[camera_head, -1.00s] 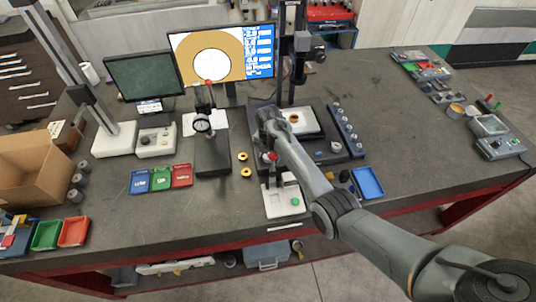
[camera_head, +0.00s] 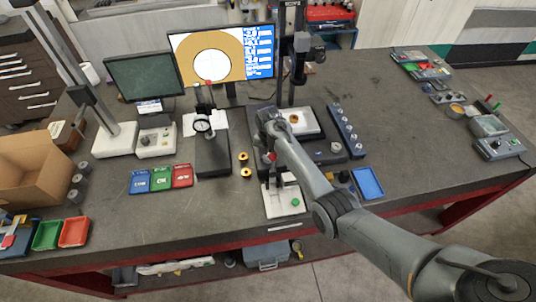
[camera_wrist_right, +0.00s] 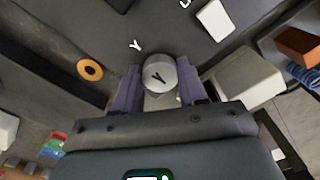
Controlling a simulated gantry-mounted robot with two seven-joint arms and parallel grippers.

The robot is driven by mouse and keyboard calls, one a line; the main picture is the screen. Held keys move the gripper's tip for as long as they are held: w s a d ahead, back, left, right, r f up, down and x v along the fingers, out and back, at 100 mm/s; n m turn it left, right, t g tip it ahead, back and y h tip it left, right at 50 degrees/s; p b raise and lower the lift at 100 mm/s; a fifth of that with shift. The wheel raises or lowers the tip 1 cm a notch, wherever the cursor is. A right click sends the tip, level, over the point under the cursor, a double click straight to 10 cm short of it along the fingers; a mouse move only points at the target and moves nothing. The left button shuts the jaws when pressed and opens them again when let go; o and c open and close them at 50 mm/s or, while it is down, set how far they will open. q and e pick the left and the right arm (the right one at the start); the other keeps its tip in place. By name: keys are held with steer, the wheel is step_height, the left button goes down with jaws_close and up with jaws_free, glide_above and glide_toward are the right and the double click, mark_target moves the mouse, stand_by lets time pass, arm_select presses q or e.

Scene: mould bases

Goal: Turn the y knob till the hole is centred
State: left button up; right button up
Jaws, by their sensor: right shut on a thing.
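The y knob (camera_wrist_right: 160,74) is a round grey knob marked "Y" in the right wrist view; its letter is tilted. My right gripper (camera_wrist_right: 163,84) is shut on it, with one finger on each side. In the head view my right arm covers the knob and most of the gripper. The monitor (camera_head: 224,57) shows a tan disc with a round white hole (camera_head: 210,65), which sits low in the picture area. A gold ring part (camera_head: 293,118) lies on the white stage plate (camera_head: 308,124) behind my wrist. My left gripper is not in view.
A white box with a green button (camera_head: 284,200) stands in front of the stage, and a blue tray (camera_head: 368,183) to its right. A dial gauge stand (camera_head: 211,155) and two gold rings (camera_head: 245,171) are to the left. The table's right part is mostly clear.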

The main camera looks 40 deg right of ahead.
steer(key=shift+r+m+p, duration=0.2)
steer(key=shift+m+p, duration=0.8)
steer(key=shift+m, duration=0.2)
steer(key=m+p, duration=0.1)
steer(key=m, duration=0.1)
steer(key=shift+m+p, duration=0.3)
steer(key=m+p, duration=0.1)
steer(key=m, duration=0.2)
steer(key=shift+f+m+p, duration=0.1)
steer(key=shift+m+p, duration=0.45)
steer(key=shift+m, duration=1.05)
steer(key=o, duration=1.1)
steer(key=shift+c, duration=0.2)
